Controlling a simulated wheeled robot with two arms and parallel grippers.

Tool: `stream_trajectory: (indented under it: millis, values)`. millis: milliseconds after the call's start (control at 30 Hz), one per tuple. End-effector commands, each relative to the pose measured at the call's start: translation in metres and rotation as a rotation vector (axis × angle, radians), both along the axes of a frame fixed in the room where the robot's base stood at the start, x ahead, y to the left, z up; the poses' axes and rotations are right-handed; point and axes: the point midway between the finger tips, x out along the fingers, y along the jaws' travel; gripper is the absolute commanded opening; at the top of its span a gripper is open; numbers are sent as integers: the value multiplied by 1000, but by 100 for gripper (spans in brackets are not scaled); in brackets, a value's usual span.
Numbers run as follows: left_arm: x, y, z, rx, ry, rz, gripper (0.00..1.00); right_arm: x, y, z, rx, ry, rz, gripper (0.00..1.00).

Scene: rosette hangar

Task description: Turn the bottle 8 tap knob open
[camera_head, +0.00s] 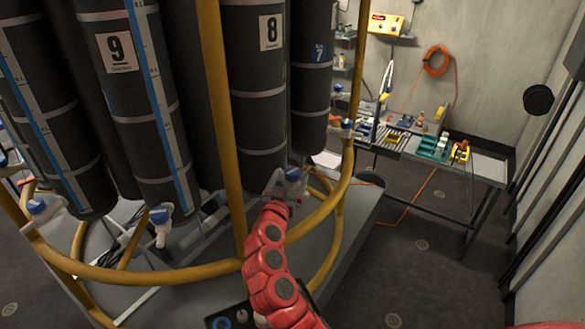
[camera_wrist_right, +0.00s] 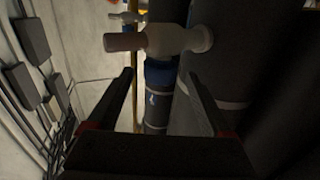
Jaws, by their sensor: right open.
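Bottle 8 (camera_head: 258,105) is a tall dark cylinder with a white number label, hanging in the rack. Its tap with a blue knob (camera_head: 293,174) shows below it, partly hidden by my right gripper (camera_head: 284,187). In the right wrist view, the pale tap body (camera_wrist_right: 172,40) lies across the top with a dark end to the left. The blue knob (camera_wrist_right: 158,73) shows just below it in the picture. My right gripper (camera_wrist_right: 160,78) is open, with one finger on each side of the knob. I cannot tell whether either finger touches it. My left gripper is not in view.
Yellow rack rails (camera_head: 225,130) run in front of the bottles and curve around my right arm. Bottle 9 (camera_head: 130,100) hangs to the left and bottle 7 (camera_head: 312,85) to the right. A workbench (camera_head: 488,168) with tools stands at the right, with open floor before it.

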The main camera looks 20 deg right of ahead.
Motion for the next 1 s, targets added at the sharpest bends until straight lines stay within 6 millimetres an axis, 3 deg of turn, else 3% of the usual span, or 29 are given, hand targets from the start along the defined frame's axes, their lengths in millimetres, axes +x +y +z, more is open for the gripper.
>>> stream_trajectory:
  millis: [200, 600, 1000]
  values:
    - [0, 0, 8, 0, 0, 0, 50, 21, -14, 0, -2, 2, -2, 84]
    - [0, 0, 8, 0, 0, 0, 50, 26, -17, -1, -1, 2, 0, 82]
    - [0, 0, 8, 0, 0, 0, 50, 26, -17, -1, -2, 1, 1, 10]
